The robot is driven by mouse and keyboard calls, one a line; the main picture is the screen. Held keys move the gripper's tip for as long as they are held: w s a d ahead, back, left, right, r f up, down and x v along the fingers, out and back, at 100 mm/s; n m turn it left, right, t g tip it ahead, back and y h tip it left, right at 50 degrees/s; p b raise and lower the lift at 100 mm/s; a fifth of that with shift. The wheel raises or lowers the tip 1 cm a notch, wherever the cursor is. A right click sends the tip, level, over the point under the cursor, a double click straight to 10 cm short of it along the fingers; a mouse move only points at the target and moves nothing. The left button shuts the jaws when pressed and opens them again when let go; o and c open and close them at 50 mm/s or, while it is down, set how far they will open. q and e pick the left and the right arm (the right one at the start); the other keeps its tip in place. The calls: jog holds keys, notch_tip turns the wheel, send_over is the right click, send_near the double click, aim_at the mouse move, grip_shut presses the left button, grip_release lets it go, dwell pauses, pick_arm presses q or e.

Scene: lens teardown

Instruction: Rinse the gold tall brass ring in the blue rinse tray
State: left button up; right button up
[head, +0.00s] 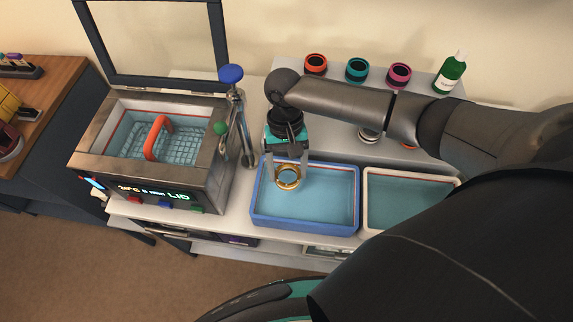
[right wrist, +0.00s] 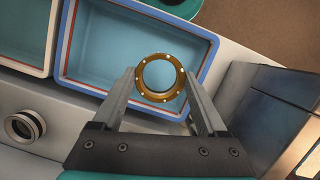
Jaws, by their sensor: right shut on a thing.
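The gold tall brass ring (head: 288,177) is held between the fingers of my right gripper (head: 289,172), over the left part of the blue rinse tray (head: 251,217). In the right wrist view the ring (right wrist: 160,95) sits between the two fingertips of the right gripper (right wrist: 160,85), with the blue tray (right wrist: 205,70) beyond it. I cannot tell whether the ring touches the water. My left gripper is not in view.
A white-rimmed tray (head: 366,215) of water stands right of the blue one. Left are a steel cleaning bath (head: 155,180) with its lid up and a tap (head: 238,120). Coloured rings (head: 357,72) and a green bottle (head: 451,75) stand behind.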

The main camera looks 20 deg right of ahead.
jog(key=b, duration=0.5)
send_over(288, 201)
jog(key=w, duration=0.1)
jog(key=shift+f, duration=2.15)
jog(key=shift+w+d+f+b, duration=0.1)
jog(key=shift+f+b, duration=0.65)
jog(key=shift+f, duration=1.05)
jog(key=shift+w+d+f+b, duration=0.1)
jog(key=shift+f+b, duration=0.65)
jog(key=shift+f, duration=1)
jog(key=shift+r+p, duration=0.6)
jog(key=shift+p, duration=0.4)
jog(key=shift+f, duration=0.15)
jog(key=shift+f, duration=0.45)
